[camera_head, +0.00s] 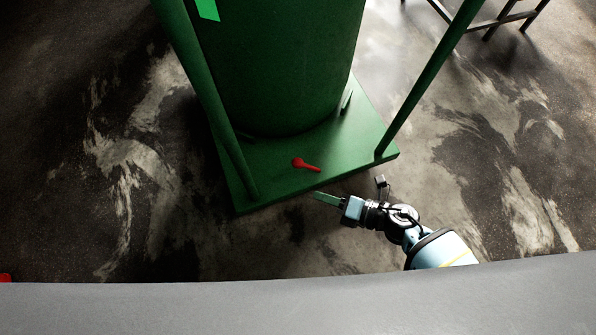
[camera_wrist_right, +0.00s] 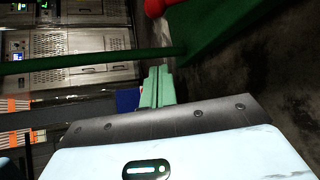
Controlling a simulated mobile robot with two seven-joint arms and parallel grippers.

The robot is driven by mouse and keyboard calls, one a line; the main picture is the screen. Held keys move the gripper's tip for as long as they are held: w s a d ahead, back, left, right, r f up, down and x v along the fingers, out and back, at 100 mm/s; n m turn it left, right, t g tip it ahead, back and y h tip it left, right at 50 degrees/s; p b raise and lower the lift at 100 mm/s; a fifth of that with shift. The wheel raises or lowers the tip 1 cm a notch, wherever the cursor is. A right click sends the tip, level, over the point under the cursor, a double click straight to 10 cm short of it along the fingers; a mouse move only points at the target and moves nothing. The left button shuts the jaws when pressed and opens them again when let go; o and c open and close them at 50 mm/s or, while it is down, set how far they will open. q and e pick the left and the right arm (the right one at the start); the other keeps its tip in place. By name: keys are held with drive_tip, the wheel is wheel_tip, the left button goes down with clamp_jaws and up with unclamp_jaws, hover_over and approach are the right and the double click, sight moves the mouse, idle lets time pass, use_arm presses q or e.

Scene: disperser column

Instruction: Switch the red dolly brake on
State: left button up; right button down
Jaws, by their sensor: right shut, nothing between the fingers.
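The red brake lever (camera_head: 305,164) lies on the green dolly base (camera_head: 353,149), in front of the green column (camera_head: 285,80). Its thin end points right and slightly toward me. My right gripper (camera_head: 318,195) is shut and empty, just in front of the base's front edge, a little nearer me than the lever and apart from it. In the right wrist view, the shut green fingers (camera_wrist_right: 158,87) point up, and part of the red lever (camera_wrist_right: 155,7) shows at the top edge. My left gripper is not in view.
Two green posts rise from the dolly, a left one (camera_head: 214,100) and a right one (camera_head: 427,80). A dark metal frame (camera_head: 490,22) stands at the back right. Equipment racks (camera_wrist_right: 70,70) show in the right wrist view.

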sight(308, 167)
drive_tip(key=shift+w+f, duration=0.2)
drive_tip(key=shift+f, duration=0.35)
drive_tip(key=w+a+f+b, duration=0.1)
drive_tip(key=w+a+b, duration=0.3)
drive_tip(key=w, duration=0.3)
drive_tip(key=shift+w+a+f, duration=0.15)
drive_tip(key=shift+a+f, duration=0.1)
drive_tip(key=shift+a, duration=0.65)
